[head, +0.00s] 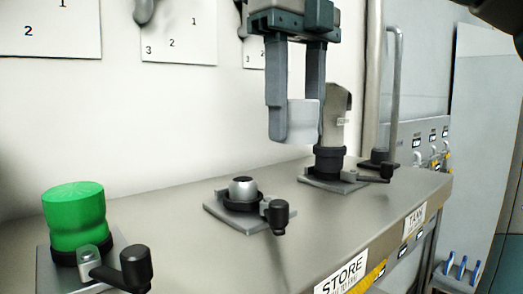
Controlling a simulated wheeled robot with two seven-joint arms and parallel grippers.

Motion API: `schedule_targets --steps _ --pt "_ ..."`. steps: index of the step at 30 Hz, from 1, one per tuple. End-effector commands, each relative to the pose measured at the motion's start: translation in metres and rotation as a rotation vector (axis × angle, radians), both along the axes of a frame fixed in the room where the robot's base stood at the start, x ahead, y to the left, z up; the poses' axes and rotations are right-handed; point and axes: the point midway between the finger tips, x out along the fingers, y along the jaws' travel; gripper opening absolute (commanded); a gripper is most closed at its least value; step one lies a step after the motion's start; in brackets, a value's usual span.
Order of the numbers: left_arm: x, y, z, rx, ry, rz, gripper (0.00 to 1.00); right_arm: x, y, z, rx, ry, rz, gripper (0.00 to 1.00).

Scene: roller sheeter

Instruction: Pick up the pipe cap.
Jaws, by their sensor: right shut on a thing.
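My right gripper (296,128) hangs down from the top of the head view. Its two dark fingers are shut on a light grey pipe cap (304,117), which shows between them as a smooth, pale piece. The fingers hide part of the cap. The cap is above the counter, left of a clamped metal pipe piece (340,115) with a black collar; I cannot tell whether they touch. My left gripper is not in view.
A steel counter (170,215) carries a short clamped fitting (243,190) and a green cap (74,215) on a clamp at left. A vertical pipe (394,95) stands at right. STORE (342,272) and TANK (415,219) labels mark the front edge.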

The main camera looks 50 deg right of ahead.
Motion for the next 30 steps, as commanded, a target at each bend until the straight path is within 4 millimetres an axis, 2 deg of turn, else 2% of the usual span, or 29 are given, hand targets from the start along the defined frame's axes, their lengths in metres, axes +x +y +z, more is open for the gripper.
schedule_targets --steps 3,10,30 --pt "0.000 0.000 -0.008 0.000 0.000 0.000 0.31 -0.017 -0.005 0.009 0.001 -0.003 -0.001 0.22" --pt "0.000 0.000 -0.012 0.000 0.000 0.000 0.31 -0.033 -0.010 0.021 0.000 -0.001 -0.001 0.22" --pt "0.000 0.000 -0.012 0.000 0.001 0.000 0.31 -0.035 -0.011 0.023 0.000 0.000 0.000 0.22"
